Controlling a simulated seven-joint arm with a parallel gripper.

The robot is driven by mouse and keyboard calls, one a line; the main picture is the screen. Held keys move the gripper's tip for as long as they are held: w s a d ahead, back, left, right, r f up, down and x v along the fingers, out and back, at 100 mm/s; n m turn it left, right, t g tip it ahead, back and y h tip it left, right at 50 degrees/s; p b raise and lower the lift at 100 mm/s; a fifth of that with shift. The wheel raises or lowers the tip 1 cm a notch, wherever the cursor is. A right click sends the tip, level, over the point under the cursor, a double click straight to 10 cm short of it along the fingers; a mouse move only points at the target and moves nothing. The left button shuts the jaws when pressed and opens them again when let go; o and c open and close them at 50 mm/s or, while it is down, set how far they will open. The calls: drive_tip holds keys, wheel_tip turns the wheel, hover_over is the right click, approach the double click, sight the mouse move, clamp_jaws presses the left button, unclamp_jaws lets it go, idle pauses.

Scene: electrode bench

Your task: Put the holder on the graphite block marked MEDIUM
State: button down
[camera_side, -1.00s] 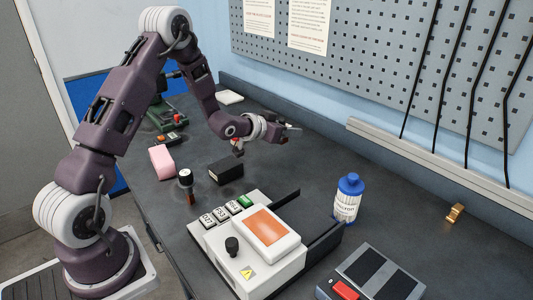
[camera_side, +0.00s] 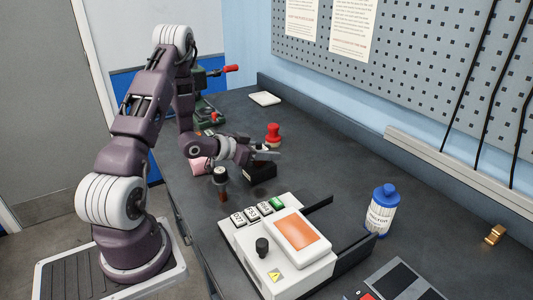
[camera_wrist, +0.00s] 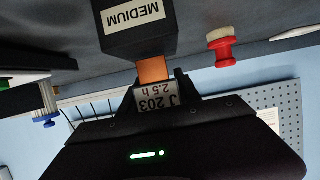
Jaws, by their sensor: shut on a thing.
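The graphite block marked MEDIUM (camera_wrist: 135,22) is black with a white label and shows at the top of the wrist view, its lettering upside down. In the side view a black block (camera_side: 260,173) lies right under my gripper (camera_side: 268,154). In the wrist view my gripper (camera_wrist: 155,84) is shut on the holder (camera_wrist: 155,98), a grey piece reading "J 203 2.5 h" with a copper-coloured part (camera_wrist: 153,70) toward the block. The copper part meets the block's edge in the picture; I cannot tell whether they touch. The holder is too small to make out in the side view.
A red spool-shaped piece (camera_side: 273,135) stands behind the gripper. A white device with an orange screen (camera_side: 300,237) and a blue-capped bottle (camera_side: 382,212) are nearer. The bench behind is mostly clear.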

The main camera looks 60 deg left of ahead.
drive_tip(key=shift+f, duration=0.2)
drive_tip(key=c, duration=0.8)
unclamp_jaws()
drive_tip(key=shift+c, duration=0.2)
